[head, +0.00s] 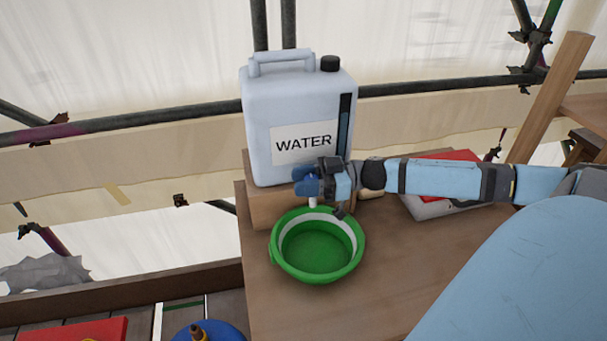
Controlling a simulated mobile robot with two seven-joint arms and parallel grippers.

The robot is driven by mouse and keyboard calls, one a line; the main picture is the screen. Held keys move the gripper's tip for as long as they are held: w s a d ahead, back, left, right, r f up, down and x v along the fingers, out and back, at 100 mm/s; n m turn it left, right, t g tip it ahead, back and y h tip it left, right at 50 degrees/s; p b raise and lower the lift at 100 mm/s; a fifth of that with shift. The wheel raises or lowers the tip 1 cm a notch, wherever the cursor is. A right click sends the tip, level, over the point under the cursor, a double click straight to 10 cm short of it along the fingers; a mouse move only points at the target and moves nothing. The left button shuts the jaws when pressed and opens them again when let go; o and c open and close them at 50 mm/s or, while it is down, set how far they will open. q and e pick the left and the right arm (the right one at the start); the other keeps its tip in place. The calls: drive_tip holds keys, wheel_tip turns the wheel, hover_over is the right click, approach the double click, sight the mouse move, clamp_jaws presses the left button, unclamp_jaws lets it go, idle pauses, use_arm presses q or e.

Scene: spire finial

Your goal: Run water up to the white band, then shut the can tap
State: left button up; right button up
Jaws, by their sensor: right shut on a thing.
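A white water can (262,110) marked WATER stands on a wooden block (262,205), with a dark level strip on its front right edge. My right gripper (318,181) reaches in from the right and is shut on the can tap at the can's lower front. It hides most of the tap, so I cannot tell how the tap is turned. A pale spout (312,204) shows just below it. A green bowl (278,262) with a white band (290,226) inside its upper wall stands under the spout. I cannot make out a stream or a water level. My left gripper is out of view.
The wooden table (390,275) is clear to the right of the bowl. A red and white box (425,208) lies behind my right forearm. Scaffold poles and boards run behind. A red item (70,330) and a blue round item (210,331) sit lower left.

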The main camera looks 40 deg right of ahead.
drive_tip(key=m+t+h+p, duration=0.2)
drive_tip(key=m+h+p, duration=0.2)
drive_tip(key=h, duration=0.1)
drive_tip(key=d+m+t+h+p, duration=0.1)
drive_tip(key=m+t+h+p, duration=0.2)
drive_tip(key=h+p, duration=0.2)
drive_tip(key=m+t+h+p, duration=0.3)
drive_tip(key=m+h+p, duration=0.1)
drive_tip(key=h+p, duration=0.1)
drive_tip(key=shift+w+d+m, duration=0.2)
drive_tip(key=shift+w+m, duration=0.1)
drive_tip(key=shift+w, duration=0.1)
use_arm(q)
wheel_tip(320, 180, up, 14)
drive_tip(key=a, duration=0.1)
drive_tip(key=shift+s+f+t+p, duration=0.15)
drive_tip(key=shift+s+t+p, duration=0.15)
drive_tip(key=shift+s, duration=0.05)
use_arm(e)
drive_tip(key=shift+d+m+h, duration=0.2)
drive_tip(key=shift+m+h, duration=0.9)
drive_tip(key=shift+h, duration=0.9)
drive_tip(key=shift+d+g+h, duration=0.1)
drive_tip(key=shift+g+h, duration=0.2)
drive_tip(key=o, duration=0.9)
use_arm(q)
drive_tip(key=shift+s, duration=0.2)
use_arm(e)
drive_tip(key=shift+s, duration=0.15)
